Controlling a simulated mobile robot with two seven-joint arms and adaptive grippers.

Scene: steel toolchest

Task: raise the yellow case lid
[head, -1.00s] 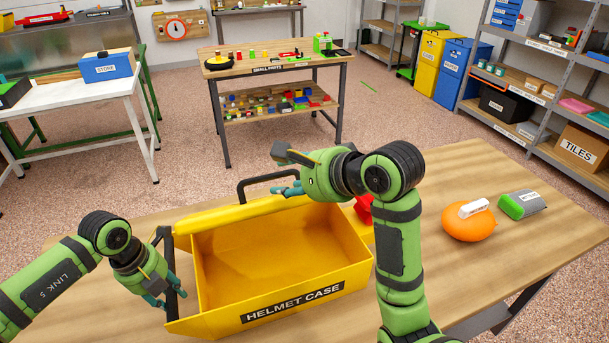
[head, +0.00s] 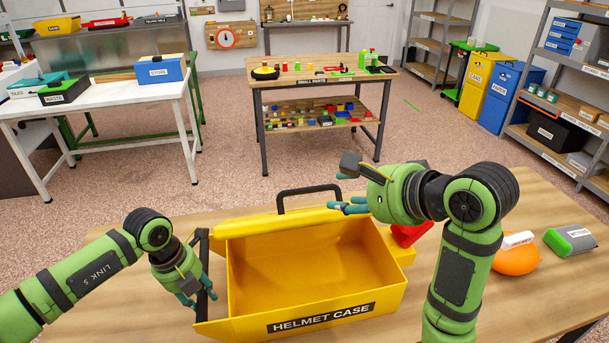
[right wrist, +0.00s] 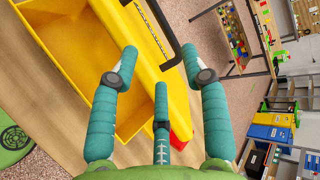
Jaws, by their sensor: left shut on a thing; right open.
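The yellow case (head: 318,275), labelled HELMET CASE, stands on the wooden bench with its empty inside showing. Its yellow lid (head: 275,224) lies along the far edge, seen nearly edge-on, with a black handle (head: 308,189) beyond it. The lid also shows in the right wrist view (right wrist: 139,75). My left gripper (head: 199,296) is shut on the black side handle (head: 204,258) at the case's left end. My right gripper (head: 340,206) is open above the lid's right part. In the right wrist view its spread fingers (right wrist: 159,55) hold nothing; the lid is beneath them.
A red object (head: 410,235) sits behind the case's right end, partly hidden by my right arm. An orange item (head: 514,262) with a white block on it and a grey-green item (head: 571,241) lie at the bench's right. The small-parts table (head: 320,79) stands beyond.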

